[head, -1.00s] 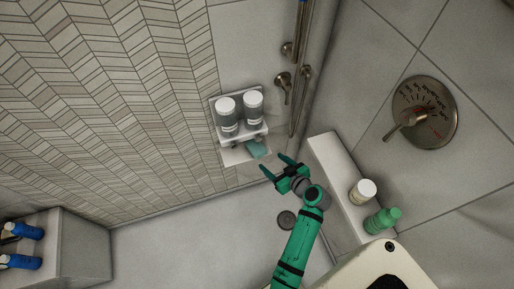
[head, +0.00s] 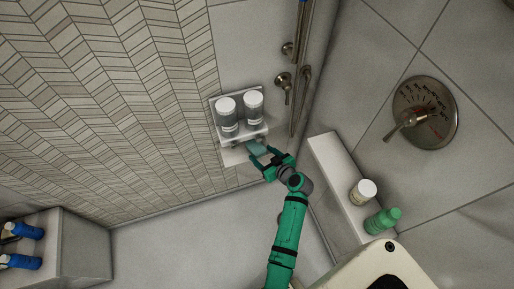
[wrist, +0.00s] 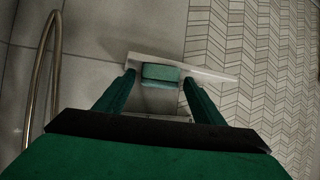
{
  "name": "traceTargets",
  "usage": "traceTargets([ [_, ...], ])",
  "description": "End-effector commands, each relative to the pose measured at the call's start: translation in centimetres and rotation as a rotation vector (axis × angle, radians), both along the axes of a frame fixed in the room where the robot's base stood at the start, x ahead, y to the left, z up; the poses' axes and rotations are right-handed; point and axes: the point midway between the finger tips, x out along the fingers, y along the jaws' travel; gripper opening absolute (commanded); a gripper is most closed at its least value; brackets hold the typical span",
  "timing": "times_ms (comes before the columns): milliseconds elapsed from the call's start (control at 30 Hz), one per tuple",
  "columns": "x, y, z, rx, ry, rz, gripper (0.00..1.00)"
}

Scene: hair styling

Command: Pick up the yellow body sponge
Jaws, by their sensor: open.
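A small block that looks teal-green, not yellow, lies on the lower shelf of the wall caddy; in the head view this sponge-like block (head: 257,148) is partly covered by my gripper. In the wrist view the block (wrist: 160,73) sits between and beyond my fingertips. No yellow sponge shows. My gripper (head: 262,158) is open at the front of the lower shelf (head: 233,157), its fingers on either side of the block. In the wrist view the open gripper (wrist: 158,82) holds nothing. I cannot tell whether a finger touches the block.
Two grey bottles with white caps (head: 240,112) stand on the caddy's upper shelf. A metal pipe (head: 303,80) runs down the wall at right. A ledge (head: 329,157) holds a white bottle (head: 363,192) and a green bottle (head: 382,221). Blue bottles (head: 24,246) stand far left.

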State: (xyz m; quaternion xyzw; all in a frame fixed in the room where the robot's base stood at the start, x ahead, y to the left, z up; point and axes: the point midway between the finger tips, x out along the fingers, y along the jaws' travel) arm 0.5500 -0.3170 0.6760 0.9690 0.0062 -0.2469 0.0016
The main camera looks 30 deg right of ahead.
Motion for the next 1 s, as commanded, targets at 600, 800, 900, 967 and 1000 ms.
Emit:
traceTargets([
  [600,0.0,0.0,0.2,0.0,0.0,0.0,0.31],
  [800,0.0,0.0,0.8,0.0,-0.001,0.0,0.31],
  [900,0.0,0.0,1.1,0.0,-0.001,0.0,0.31],
  [967,0.0,0.0,1.2,0.0,0.0,0.001,0.31],
  [1000,0.0,0.0,1.2,0.0,0.0,0.0,0.31],
])
